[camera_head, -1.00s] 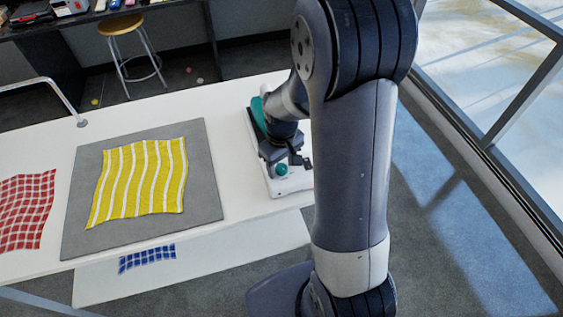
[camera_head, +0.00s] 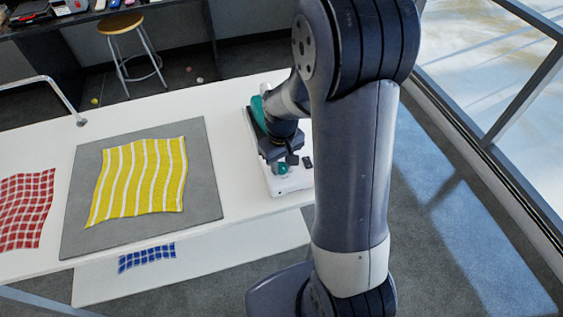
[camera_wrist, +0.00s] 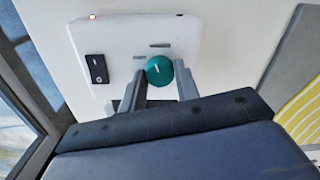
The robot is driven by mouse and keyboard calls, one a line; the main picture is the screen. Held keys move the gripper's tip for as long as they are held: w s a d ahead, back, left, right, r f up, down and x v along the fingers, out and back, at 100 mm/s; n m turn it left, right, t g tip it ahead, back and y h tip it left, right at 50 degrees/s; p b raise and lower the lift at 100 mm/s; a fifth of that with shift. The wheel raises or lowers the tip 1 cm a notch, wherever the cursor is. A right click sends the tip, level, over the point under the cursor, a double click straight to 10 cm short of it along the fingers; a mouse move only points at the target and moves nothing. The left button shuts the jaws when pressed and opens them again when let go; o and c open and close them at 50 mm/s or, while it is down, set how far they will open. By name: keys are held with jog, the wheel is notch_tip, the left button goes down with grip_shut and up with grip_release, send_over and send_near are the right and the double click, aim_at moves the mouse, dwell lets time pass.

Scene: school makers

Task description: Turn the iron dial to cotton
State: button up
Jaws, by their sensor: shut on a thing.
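The iron's white base (camera_head: 297,184) stands at the right end of the white table, with a teal part (camera_head: 258,113) at its back, partly behind my arm. The round teal dial (camera_head: 282,169) is on the front of the base. In the wrist view the dial (camera_wrist: 159,70) shows a short pale pointer mark, with small grey labels around it too small to read. My gripper (camera_wrist: 160,82) has its two fingers on either side of the dial, shut on it. My gripper (camera_head: 282,161) also shows above the dial in the head view.
A black switch (camera_wrist: 97,69) sits on the base beside the dial. A grey mat (camera_head: 210,160) bears a yellow striped cloth (camera_head: 140,180). A red checked cloth (camera_head: 25,210) lies at the left, and a blue one (camera_head: 147,257) lies lower down. Windows line the right side.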

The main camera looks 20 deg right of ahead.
aim_at(281, 166)
jog(key=m+b, duration=0.1)
jog(key=m, duration=0.2)
jog(key=shift+m, duration=0.3)
jog(key=o, duration=1)
jog(key=shift+c, duration=0.2)
notch_tip(281, 166, up, 11)
jog(key=shift+f, duration=0.15)
